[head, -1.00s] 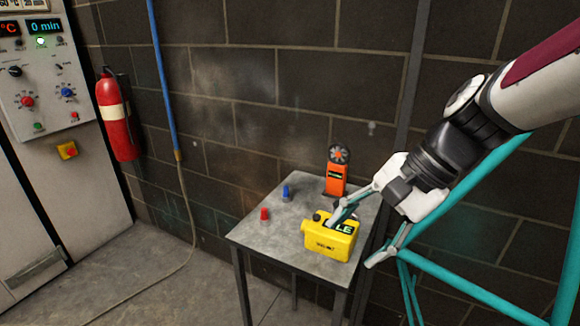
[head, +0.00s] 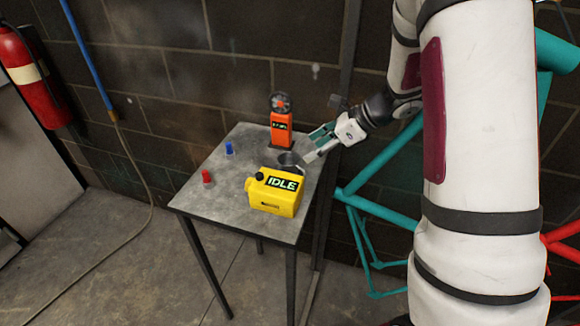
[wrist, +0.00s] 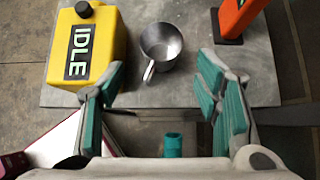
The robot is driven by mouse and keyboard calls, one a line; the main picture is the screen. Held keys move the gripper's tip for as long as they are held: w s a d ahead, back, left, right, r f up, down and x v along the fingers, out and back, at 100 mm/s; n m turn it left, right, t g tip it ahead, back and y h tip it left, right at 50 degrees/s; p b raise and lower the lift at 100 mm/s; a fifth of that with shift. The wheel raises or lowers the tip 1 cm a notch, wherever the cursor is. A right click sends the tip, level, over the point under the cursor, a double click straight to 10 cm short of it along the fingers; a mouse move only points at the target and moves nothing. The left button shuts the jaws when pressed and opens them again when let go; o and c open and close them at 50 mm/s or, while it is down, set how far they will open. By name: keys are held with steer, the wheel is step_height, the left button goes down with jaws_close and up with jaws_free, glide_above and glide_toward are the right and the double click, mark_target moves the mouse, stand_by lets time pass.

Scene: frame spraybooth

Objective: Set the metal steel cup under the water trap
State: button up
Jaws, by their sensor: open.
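The metal steel cup (wrist: 161,43) stands upright on the small grey table, its open mouth and handle showing in the wrist view. In the head view the cup (head: 289,160) is a small grey shape behind the yellow unit, partly hidden. My gripper (head: 312,148) is at the table's right edge, beside the cup. In the wrist view my gripper (wrist: 160,80) is open and empty, with its teal finger pads spread wide. The cup lies ahead of the gap between them, apart from both pads. I cannot make out a water trap in either view.
The yellow unit reading IDLE (head: 274,193) stands left of the cup on the table (head: 226,190). An orange meter (head: 281,125) stands behind. A red piece (head: 207,177) and a blue piece (head: 229,148) sit further left. Teal frame tubes (head: 385,165) stand at right.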

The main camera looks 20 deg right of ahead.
mark_target(290, 161)
steer(key=x, duration=1)
steer(key=shift+w+p, duration=0.15)
steer(key=shift+p, duration=0.25)
steer(key=c, duration=1.1)
steer(key=shift+r, duration=0.1)
